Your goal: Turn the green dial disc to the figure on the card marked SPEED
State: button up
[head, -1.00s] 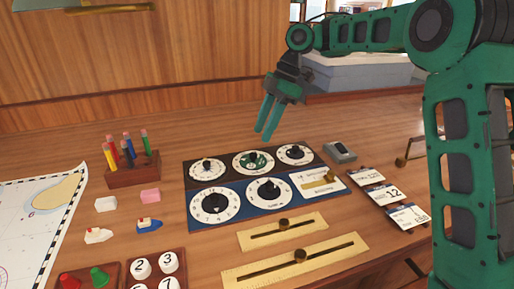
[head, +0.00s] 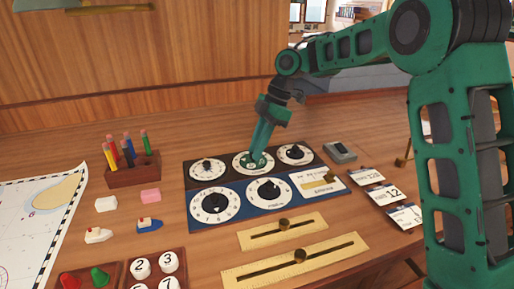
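The green dial disc (head: 246,166) sits in the middle of the back row of a dial panel, inside a white numbered ring (head: 238,171). My gripper (head: 257,156) points down onto this dial, its fingertips at the knob and covering part of the disc. The fingers overlap from this side, so I cannot tell whether they are closed on the knob. Three white cards lie to the right of the panel: a back card (head: 366,176), a middle card showing 12 (head: 385,194) and a front card (head: 405,216). Their small headings are too blurred to tell which says SPEED.
Black-knobbed dials (head: 208,170) (head: 295,153) flank the green one, with two larger dials (head: 215,204) (head: 269,192) in front. Brass sliders (head: 283,231) lie nearer. A pen block (head: 133,171) stands left and a grey box (head: 340,152) right.

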jog(key=shift+r+m, duration=0.1)
jog(key=shift+m, duration=0.2)
grip_shut()
jog(key=m+t, duration=0.1)
jog(key=m, duration=0.1)
jog(key=shift+s+m, duration=0.1)
jog(key=shift+m, duration=0.2)
jog(key=m+t, duration=0.2)
jog(key=m, duration=0.2)
jog(key=shift+s+r, duration=0.1)
jog(key=shift+s, duration=0.05)
jog(key=m, duration=0.2)
jog(key=m+t, duration=0.1)
jog(key=m, duration=0.2)
jog(key=shift+s+a+t+h, duration=0.2)
jog(key=shift+t+h, duration=0.1)
jog(key=shift+h, duration=0.1)
jog(key=shift+m+t+h, duration=0.5)
jog(key=shift+m, duration=1.3)
jog(key=o, duration=0.9)
grip_release()
jog(key=shift+s, duration=0.1)
